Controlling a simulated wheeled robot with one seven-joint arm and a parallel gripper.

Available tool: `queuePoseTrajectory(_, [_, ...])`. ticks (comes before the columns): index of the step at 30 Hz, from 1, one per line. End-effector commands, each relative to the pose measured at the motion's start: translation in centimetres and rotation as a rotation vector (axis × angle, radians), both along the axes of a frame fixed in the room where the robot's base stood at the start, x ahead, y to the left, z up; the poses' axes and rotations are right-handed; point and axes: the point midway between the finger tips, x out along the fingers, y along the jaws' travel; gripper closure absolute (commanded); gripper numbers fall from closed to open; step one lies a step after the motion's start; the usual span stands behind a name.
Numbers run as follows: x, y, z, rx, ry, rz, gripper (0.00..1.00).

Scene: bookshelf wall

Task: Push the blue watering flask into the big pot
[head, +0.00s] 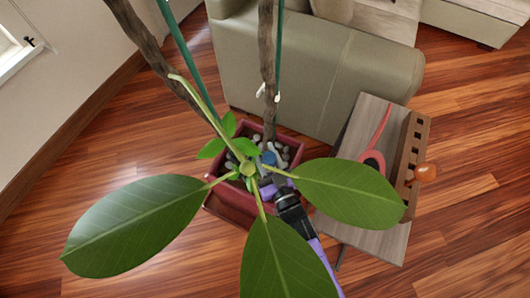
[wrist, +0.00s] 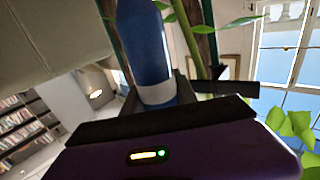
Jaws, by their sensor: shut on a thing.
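The big pot (head: 232,203) is a dark red square planter with grey stones, standing on the wood floor in the head view. A plant with thick stems and large leaves grows from it and hides part of it. My gripper (head: 270,181) reaches in from the lower right over the pot, partly behind leaves. A small bit of the blue watering flask (head: 269,158) shows at its tip, over the stones. In the wrist view the blue flask (wrist: 143,42) with a pale band stands between the dark fingers of my gripper (wrist: 157,95), which is shut on it. The flask's far end is out of view.
Big leaves (head: 135,228) spread around my arm. A grey-brown side table (head: 365,232) stands right of the pot, with a red-handled tool (head: 374,155) and a slotted wooden rack (head: 411,165). A grey-green sofa (head: 310,75) is behind. Floor at left is clear.

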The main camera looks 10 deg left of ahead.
Motion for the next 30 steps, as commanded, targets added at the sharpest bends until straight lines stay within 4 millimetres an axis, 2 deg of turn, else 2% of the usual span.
queuePoseTrajectory(24, [0.0, 0.0, 4.7, 0.0, 0.0, 0.0, 1.0])
queuePoseTrajectory(30, [0.0, 0.0, 5.0, 0.0, 0.0, 0.0, 1.0])
